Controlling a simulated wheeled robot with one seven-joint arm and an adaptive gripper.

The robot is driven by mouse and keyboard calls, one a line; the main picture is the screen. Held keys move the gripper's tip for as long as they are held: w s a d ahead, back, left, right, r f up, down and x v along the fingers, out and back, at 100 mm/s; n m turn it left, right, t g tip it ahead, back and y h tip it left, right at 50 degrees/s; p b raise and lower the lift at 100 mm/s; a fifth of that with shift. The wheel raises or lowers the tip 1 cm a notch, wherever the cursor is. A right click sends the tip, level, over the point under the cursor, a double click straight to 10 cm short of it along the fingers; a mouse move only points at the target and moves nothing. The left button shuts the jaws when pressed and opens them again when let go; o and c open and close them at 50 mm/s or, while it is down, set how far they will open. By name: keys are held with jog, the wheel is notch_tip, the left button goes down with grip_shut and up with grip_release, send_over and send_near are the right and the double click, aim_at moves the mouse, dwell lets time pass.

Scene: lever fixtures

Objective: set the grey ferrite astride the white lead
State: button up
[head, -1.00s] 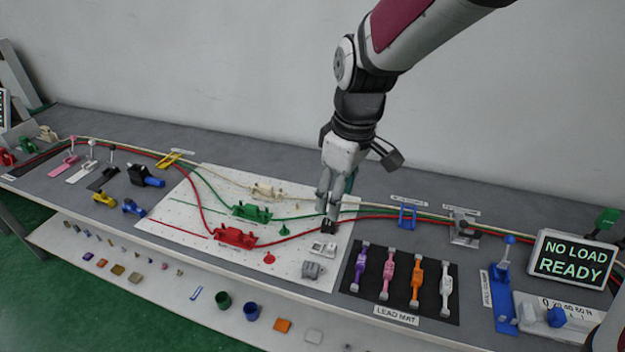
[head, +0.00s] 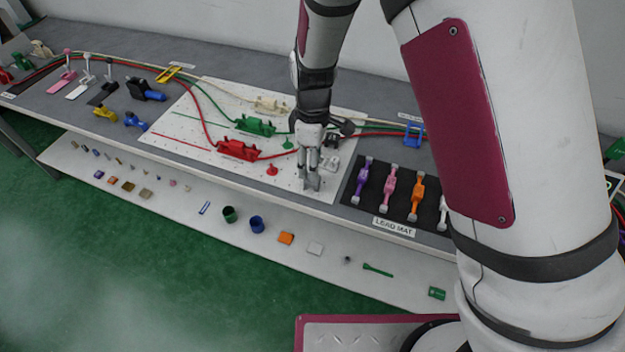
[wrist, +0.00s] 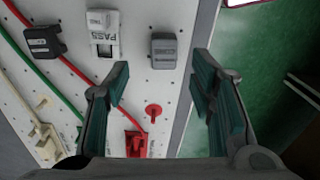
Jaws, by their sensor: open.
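The grey ferrite (wrist: 164,50), a small ribbed block, lies on the white perforated board in the wrist view. It shows beyond and between the fingertips of my gripper (wrist: 163,78), which is open and empty. In the head view my gripper (head: 311,184) is low over the board's front right corner and covers most of the ferrite; I cannot tell whether they touch. The white lead (head: 443,212) lies at the right end of the black lead mat (head: 375,210), partly hidden by my arm.
A darker ferrite-like clip (wrist: 43,41) sits by the red wire. A PASS fixture (wrist: 104,35) stands beside the grey ferrite. A red peg (wrist: 153,111) and red clamp (head: 238,150) are nearby. Purple, pink and orange leads (head: 417,196) share the mat. The board's front edge is close.

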aim_at(312, 182)
jog(key=shift+s+f, duration=0.15)
jog(key=shift+f, duration=1.3)
jog(key=shift+s+f, duration=0.1)
jog(key=shift+f, duration=1.35)
grip_shut()
